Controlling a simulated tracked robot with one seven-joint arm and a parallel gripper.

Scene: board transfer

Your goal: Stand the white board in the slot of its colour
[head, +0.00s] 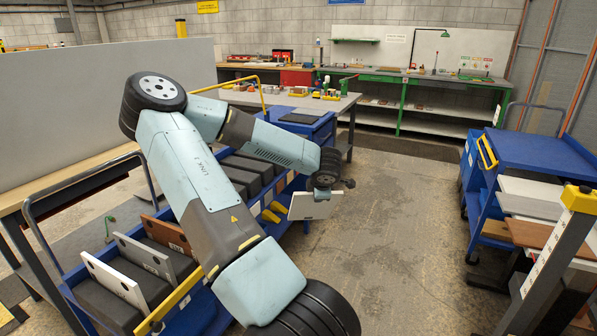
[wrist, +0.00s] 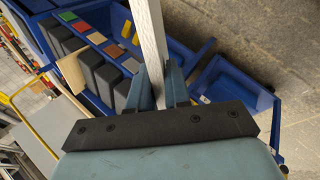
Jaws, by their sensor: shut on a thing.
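The white board (head: 312,206) is held in my gripper (head: 323,189), out to the right of the blue slotted cart (head: 215,316) and above the floor. In the wrist view the white board (wrist: 150,38) shows as a long pale edge, with the fingers of my gripper (wrist: 159,88) shut on either side of it. The cart's row of dark blocks (wrist: 75,60) has gaps between them. A strip beside them carries coloured patches, including green, red, grey and a pale patch (wrist: 131,65). The board is apart from the slots. My arm hides part of the cart in the head view.
A white board (head: 118,282), a grey board (head: 145,258) and a brown board (head: 168,234) stand in the cart's near slots. The floor (head: 405,230) between is clear. A grey partition (head: 90,105) stands left.

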